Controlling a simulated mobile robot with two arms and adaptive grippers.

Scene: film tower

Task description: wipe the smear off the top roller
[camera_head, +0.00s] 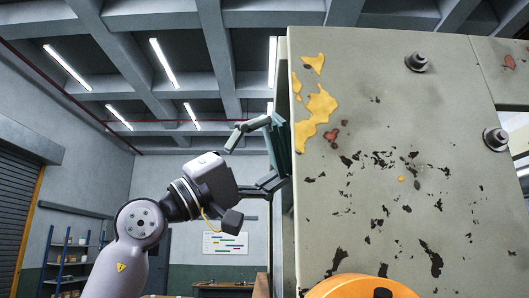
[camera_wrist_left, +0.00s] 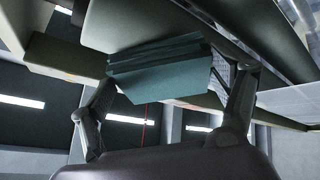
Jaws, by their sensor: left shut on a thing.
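My left gripper (camera_head: 278,152) is at the left edge of a large worn grey-green panel (camera_head: 400,110). It is shut on a folded teal cloth (camera_head: 280,147). In the left wrist view the cloth (camera_wrist_left: 160,72) is between the two fingers of the gripper (camera_wrist_left: 165,95). A pale, smooth, rounded part (camera_wrist_left: 125,22), possibly the top roller, lies just beyond the cloth. Whether the cloth touches it I cannot tell. In the head view the panel hides what lies behind it. I make out no smear. My right gripper is not in view.
The panel fills the right half of the head view, with peeling yellow paint and protruding bolts (camera_head: 417,62). A blue shelf rack (camera_head: 70,262) and a wall chart (camera_head: 225,243) are far back. The space left of the panel, above my arm, is open.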

